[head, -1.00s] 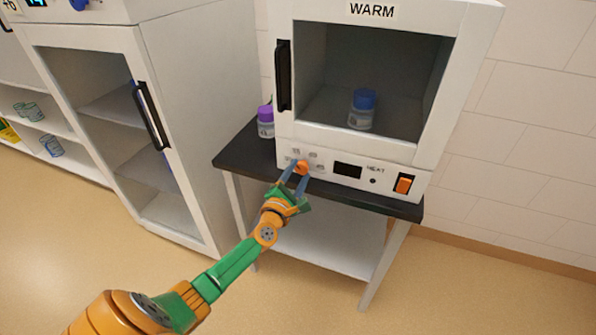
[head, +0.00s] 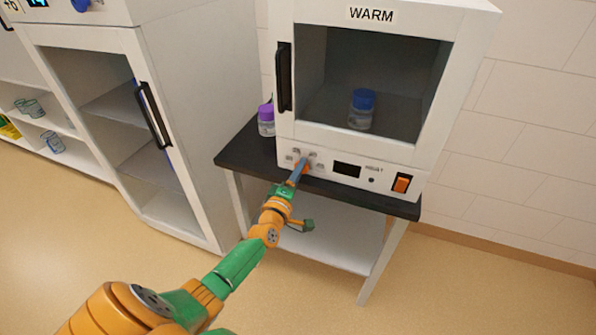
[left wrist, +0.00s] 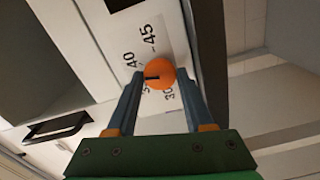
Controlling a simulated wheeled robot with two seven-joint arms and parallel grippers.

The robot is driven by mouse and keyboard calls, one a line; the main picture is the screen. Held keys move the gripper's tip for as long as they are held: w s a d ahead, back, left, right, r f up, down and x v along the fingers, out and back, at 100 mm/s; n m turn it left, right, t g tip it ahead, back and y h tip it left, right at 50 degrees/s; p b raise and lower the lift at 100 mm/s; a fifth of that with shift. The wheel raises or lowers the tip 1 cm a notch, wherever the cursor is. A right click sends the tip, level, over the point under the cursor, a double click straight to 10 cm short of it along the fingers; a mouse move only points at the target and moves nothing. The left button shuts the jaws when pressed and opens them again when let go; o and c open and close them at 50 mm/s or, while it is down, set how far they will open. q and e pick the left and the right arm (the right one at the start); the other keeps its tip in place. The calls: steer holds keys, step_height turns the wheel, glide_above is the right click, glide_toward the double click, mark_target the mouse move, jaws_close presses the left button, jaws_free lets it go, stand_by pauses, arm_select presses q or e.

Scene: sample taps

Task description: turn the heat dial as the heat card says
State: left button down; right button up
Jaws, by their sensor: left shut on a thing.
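The orange heat dial (head: 304,167) is on the lower left of the front panel of the white WARM cabinet (head: 467,60). In the left wrist view the dial (left wrist: 160,73) has a dark pointer mark, and the printed numbers 40, 45 and 30 show around it; others are partly hidden. My left gripper (head: 300,171) is shut on the dial, with a blue finger on each side of it in the left wrist view (left wrist: 160,82). No heat card can be made out. My right gripper is not in view.
The panel also has a dark display (head: 347,170) and an orange switch (head: 402,183). A blue-capped bottle (head: 361,109) stands behind the cabinet's window. A purple-capped bottle (head: 266,120) stands on the dark table (head: 240,153) beside it. A white cabinet (head: 205,110) stands to the left.

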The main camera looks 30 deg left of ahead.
arm_select(q)
steer(key=shift+f+m+p, duration=0.15)
steer(key=shift+m+p, duration=0.8)
steer(key=shift+m, duration=6.75)
steer(key=shift+c, duration=1.6)
jaws_free()
